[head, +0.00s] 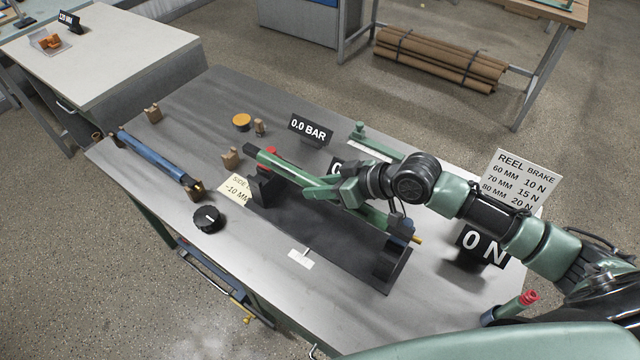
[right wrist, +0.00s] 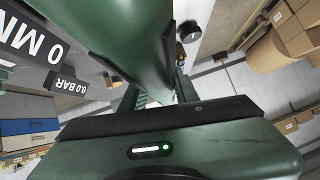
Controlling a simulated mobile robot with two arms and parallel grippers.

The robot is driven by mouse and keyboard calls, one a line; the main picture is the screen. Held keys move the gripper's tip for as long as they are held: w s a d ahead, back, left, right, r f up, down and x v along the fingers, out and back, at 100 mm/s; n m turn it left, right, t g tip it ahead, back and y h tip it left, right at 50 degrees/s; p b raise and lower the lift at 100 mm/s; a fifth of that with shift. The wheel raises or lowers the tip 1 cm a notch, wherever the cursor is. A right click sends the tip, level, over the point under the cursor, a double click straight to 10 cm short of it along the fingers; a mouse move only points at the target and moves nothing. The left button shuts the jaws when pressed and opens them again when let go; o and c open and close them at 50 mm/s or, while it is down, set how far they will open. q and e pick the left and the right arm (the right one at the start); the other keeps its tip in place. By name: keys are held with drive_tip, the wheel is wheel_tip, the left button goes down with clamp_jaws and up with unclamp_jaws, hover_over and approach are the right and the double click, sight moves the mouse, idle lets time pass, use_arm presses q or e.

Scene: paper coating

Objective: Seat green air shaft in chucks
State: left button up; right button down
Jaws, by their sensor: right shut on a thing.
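The green air shaft (head: 284,170) runs slantwise over the dark chuck stand (head: 330,234), which has a black chuck block at each end. The near-left chuck (head: 262,186) and the right chuck (head: 388,262) sit under the shaft's ends; I cannot tell whether the shaft rests in them. My right gripper (head: 338,189) is shut on the shaft near its middle. In the right wrist view the green shaft (right wrist: 125,40) fills the upper middle, close to the camera. My left gripper is not in view.
A blue shaft (head: 158,160) lies on wooden holders at the left. A black knob (head: 208,218), an orange disc (head: 242,121), a 0.0 BAR display (head: 310,130) and a 0 N display (head: 484,246) stand around the stand.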

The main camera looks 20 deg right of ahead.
drive_tip(key=shift+w+a+r, duration=0.1)
drive_tip(key=shift+r, duration=0.1)
drive_tip(key=shift+p, duration=0.35)
wheel_tip(320, 180, down, 6)
drive_tip(key=b, duration=0.4)
drive_tip(key=shift+r+p, duration=0.1)
drive_tip(key=shift+p, duration=0.55)
idle(1.5)
drive_tip(key=shift+f+b, duration=1.45)
drive_tip(key=shift+f, duration=0.6)
